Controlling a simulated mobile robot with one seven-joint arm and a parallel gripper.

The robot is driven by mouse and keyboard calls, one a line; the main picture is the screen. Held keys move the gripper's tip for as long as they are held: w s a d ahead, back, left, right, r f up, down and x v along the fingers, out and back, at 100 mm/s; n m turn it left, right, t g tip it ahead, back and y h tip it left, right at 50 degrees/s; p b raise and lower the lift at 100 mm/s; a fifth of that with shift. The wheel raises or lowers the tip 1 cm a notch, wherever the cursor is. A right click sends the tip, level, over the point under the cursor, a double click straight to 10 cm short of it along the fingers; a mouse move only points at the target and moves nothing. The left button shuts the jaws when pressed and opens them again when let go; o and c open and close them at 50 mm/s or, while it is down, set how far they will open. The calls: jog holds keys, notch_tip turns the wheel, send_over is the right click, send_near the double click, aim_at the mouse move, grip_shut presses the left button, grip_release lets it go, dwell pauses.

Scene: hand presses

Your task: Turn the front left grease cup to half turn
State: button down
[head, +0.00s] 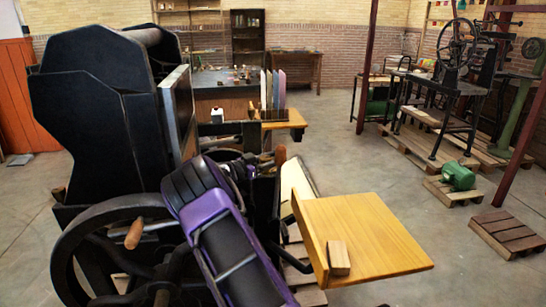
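A large black hand press (95,120) fills the left of the head view, with a spoked flywheel (68,255) and a wooden handle (134,233) at its lower left. My purple and black arm reaches up from the bottom edge across the press's middle and bends away near its dark works. I cannot make out my gripper's fingers; they seem hidden behind my arm among the dark parts. I cannot pick out the front left grease cup or any of its marks; my arm covers much of the press's lower middle.
A wooden feed board (375,240) with a small wooden block (338,258) juts out right of my arm. A second board (285,120) is behind. A treadle press (450,85) on pallets and a green motor (458,176) stand right. The middle-right floor is clear.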

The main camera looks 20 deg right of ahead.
jog(key=shift+s+g, duration=0.1)
jog(key=shift+g, duration=0.2)
jog(key=c, duration=0.6)
grip_release()
